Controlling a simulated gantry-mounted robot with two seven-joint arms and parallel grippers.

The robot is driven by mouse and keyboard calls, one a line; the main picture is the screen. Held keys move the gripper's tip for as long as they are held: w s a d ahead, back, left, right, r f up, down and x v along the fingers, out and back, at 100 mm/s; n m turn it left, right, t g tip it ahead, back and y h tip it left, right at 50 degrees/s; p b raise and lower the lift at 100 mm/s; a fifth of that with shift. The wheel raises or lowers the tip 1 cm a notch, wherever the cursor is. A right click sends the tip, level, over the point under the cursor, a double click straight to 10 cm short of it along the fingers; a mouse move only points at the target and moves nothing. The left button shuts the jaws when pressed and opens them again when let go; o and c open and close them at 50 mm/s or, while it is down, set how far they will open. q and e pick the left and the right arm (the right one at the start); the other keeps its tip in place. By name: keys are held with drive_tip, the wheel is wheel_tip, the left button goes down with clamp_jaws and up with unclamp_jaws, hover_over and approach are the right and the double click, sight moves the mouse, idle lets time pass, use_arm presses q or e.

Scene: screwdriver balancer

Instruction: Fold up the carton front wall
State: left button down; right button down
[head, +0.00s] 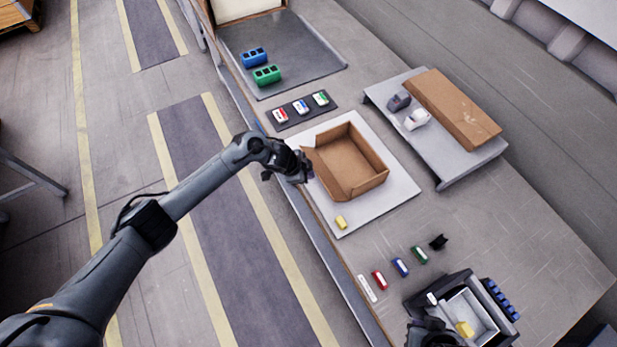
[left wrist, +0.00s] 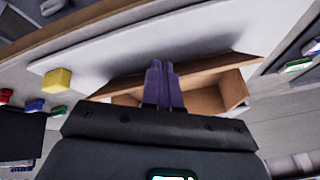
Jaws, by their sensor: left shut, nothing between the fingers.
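The open brown carton (head: 352,155) stands on a white board on the bench. Its front wall (head: 322,173), on the side toward my left arm, looks raised and leans somewhat outward. My left gripper (head: 302,172) is at the outer side of that wall, shut and empty; whether it touches the wall is unclear. In the left wrist view its closed fingers (left wrist: 165,86) point at the carton (left wrist: 213,92), and my gripper body hides part of it. My right gripper (head: 430,333) is only partly in view at the bottom edge, and its fingers cannot be made out.
A yellow block (head: 341,222) lies on the white board (head: 390,205) near the carton. A dark mat (head: 300,110) with small coloured items is beyond it. A raised grey stand (head: 440,150) holds a flat brown box.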

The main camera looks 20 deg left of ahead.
sight(317, 172)
use_arm(q)
drive_tip(key=shift+w+d+r, duration=0.55)
drive_tip(key=shift+w+r, duration=0.05)
drive_tip(key=shift+w+d, duration=0.15)
idle(0.3)
drive_tip(key=shift+w+d+r, duration=0.35)
drive_tip(key=shift+w+d, duration=0.15)
drive_tip(key=shift+w, duration=0.05)
drive_tip(key=shift+a, duration=0.1)
